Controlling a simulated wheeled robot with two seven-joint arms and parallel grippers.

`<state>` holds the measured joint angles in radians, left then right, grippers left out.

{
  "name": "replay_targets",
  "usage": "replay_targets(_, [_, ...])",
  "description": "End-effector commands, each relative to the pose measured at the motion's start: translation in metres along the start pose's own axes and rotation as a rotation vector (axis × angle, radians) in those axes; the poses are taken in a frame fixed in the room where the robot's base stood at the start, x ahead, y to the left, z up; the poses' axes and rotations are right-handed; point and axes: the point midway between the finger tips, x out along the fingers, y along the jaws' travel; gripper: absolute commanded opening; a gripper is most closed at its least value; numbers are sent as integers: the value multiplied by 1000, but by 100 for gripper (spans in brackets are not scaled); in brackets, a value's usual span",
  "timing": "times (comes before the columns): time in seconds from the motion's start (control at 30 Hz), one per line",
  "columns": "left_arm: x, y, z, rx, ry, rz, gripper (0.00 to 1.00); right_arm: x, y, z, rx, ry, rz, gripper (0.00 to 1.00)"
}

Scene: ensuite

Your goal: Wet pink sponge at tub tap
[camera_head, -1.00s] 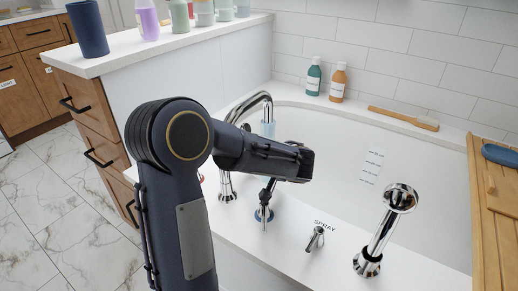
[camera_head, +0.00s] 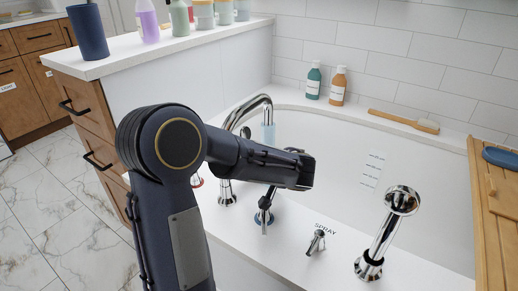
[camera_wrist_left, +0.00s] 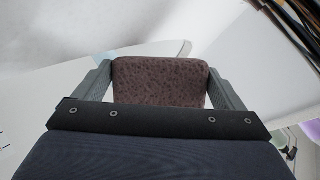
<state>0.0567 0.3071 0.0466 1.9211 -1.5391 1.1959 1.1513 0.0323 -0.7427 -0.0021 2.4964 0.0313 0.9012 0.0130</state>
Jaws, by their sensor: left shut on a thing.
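The tub tap is a chrome curved spout (camera_head: 250,104) on the tub's near ledge, with a pale blue stream of water (camera_head: 268,133) under its mouth. A tap lever with a blue base (camera_head: 263,217) stands in front of it, partly behind my arm. In the left wrist view, my left gripper (camera_wrist_left: 160,72) is shut on the sponge (camera_wrist_left: 160,84), which looks dull brownish pink with dark pores. In the head view my left arm reaches right, over the ledge.
The white tub (camera_head: 340,150) lies behind the ledge. A small spray lever (camera_head: 316,241) and a chrome hand shower (camera_head: 384,232) stand to the right. Teal (camera_head: 313,80) and orange (camera_head: 338,84) bottles and a wooden brush (camera_head: 404,121) sit on the far rim. A wooden tray (camera_head: 490,195) spans the right side.

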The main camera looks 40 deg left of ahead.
Motion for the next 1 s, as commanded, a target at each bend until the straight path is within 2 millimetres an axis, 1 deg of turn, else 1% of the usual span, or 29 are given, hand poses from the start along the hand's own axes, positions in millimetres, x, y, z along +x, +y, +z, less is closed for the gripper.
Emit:
replay_targets(0.47, [0,0,1,1,-3,-1,54,0,0,0,0,0,0,0])
replay_targets(0.57, [-2,-1,1,1,-2,-1,54,0,0,0,0,0,0,0])
replay_targets(1.0, [-40,-19,12,0,2,1,54,-3,-1,-1,0,0,0,0])
